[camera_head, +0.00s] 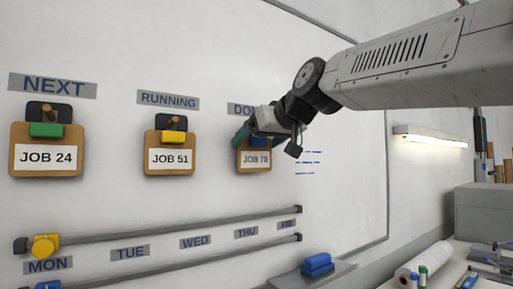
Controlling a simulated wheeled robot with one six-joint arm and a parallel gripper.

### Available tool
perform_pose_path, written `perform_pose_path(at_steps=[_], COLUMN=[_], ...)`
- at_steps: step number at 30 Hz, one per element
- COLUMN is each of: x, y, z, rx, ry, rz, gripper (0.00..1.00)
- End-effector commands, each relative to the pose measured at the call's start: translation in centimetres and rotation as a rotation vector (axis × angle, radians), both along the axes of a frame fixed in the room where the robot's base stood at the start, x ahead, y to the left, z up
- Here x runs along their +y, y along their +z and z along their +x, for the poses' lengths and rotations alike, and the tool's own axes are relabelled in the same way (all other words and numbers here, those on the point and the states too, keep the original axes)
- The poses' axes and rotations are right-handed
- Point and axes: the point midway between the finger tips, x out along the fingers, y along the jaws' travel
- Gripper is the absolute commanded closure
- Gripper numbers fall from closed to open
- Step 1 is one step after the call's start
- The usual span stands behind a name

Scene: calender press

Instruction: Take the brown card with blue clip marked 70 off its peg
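The brown card with the blue clip (254,160) hangs on the whiteboard under the right-hand sign, which is partly hidden by my gripper. Its white label reads JOB and a number that looks like 70. The blue clip (259,142) shows just below my gripper, and its peg is hidden behind the gripper. My gripper (267,143) is in front of the card's top, with one finger at the clip's left and the other to its right. The fingers look spread apart. I cannot tell whether they touch the card.
The JOB 51 card (170,159) with a yellow clip and the JOB 24 card (46,158) with a green clip hang to the left. Two rails (180,225) cross the board below. A blue eraser-like block (317,264) sits on a ledge. A cluttered bench (450,270) stands at right.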

Motion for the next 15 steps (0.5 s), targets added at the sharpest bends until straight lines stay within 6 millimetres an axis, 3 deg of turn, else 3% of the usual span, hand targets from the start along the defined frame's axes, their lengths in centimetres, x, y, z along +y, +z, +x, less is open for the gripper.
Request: perform_pose_path(at_steps=[1, 2, 15], x=[0.00, 0.00, -0.02], y=[-0.01, -0.01, 0.67], z=[0.00, 0.00, -0.02], rx=[0.000, 0.000, -0.001], ry=[0.000, 0.000, 0.000], rz=[0.000, 0.000, 0.001], gripper=[0.25, 0.32, 0.32])
